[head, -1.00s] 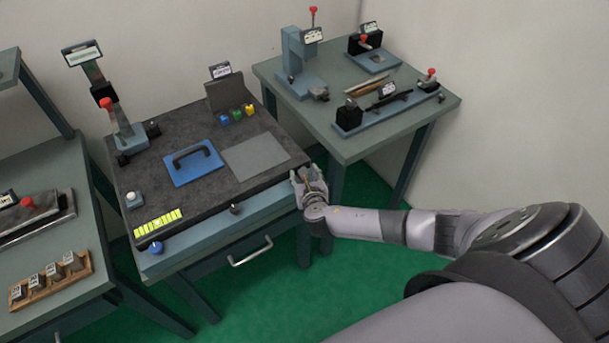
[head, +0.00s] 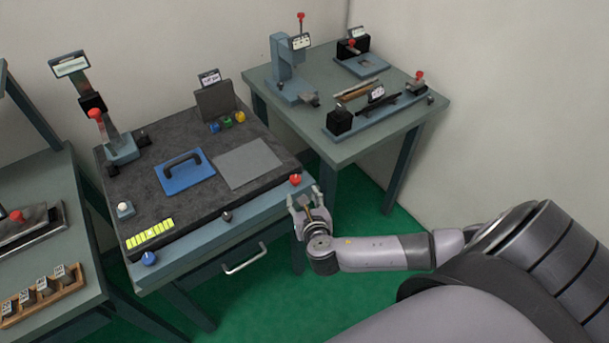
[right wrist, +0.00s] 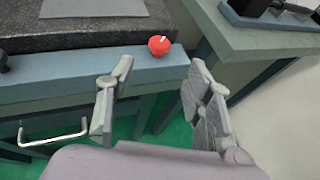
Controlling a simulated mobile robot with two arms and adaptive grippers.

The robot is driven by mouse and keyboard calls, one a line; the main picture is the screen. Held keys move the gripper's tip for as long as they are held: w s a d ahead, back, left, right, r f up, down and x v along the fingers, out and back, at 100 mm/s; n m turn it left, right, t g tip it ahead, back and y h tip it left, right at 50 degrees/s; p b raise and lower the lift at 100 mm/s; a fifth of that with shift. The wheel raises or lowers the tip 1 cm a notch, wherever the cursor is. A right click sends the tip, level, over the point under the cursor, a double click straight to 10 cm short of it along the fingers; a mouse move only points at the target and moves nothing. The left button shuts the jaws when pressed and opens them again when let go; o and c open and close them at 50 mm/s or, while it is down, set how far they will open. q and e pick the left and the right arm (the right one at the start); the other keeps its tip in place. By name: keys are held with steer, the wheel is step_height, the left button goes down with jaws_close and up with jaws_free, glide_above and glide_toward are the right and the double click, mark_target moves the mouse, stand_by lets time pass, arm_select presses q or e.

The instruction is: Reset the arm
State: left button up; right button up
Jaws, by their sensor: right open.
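My right gripper (head: 304,200) is open and empty at the front right corner of the middle bench. It also shows in the right wrist view (right wrist: 158,82), with its two fingers spread apart. A red knob (head: 295,180) sits on the bench's front edge, just beyond the fingertips. In the right wrist view the red knob (right wrist: 159,45) lies ahead of the gap between the fingers, and they are not touching it. My left gripper is not in view.
The middle bench (head: 200,228) carries a blue plate with a black handle (head: 184,172), a grey pad (head: 248,163) and a blue knob (head: 149,259). A drawer handle (head: 245,259) sticks out below. A second bench (head: 345,148) stands to the right. Green floor (head: 270,300) is open in front.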

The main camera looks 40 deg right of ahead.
steer(key=shift+s+a+r, duration=0.25)
steer(key=shift+s+r, duration=0.05)
steer(key=shift+s, duration=0.3)
steer(key=s+d+f+m+g+y+b, duration=0.15)
steer(key=s+f+m, duration=0.25)
steer(key=f, duration=0.6)
steer(key=s+f+m+g+b, duration=0.1)
steer(key=s+f+m+g, duration=0.25)
steer(key=f, duration=0.55)
steer(key=s+f+m+g+b, duration=0.25)
steer(key=f+m, duration=0.25)
steer(key=f, duration=0.5)
steer(key=s+a+f+m+g+y+b, duration=0.1)
steer(key=s+f+m, duration=0.4)
steer(key=s, duration=0.5)
steer(key=s+a+f+m+g+y+b, duration=0.1)
steer(key=s+a+f+m, duration=0.3)
steer(key=s, duration=0.5)
steer(key=s+a+f+m+g+y+b, duration=0.1)
steer(key=s+a+f+m+g, duration=0.1)
steer(key=s+f+m, duration=0.5)
steer(key=s+a+f, duration=0.1)
steer(key=s+f, duration=0.1)
steer(key=s, duration=0.1)
steer(key=shift+s+a+m, duration=0.25)
steer(key=shift+s+m, duration=0.1)
steer(key=shift+f+y, duration=0.1)
steer(key=shift+y, duration=0.15)
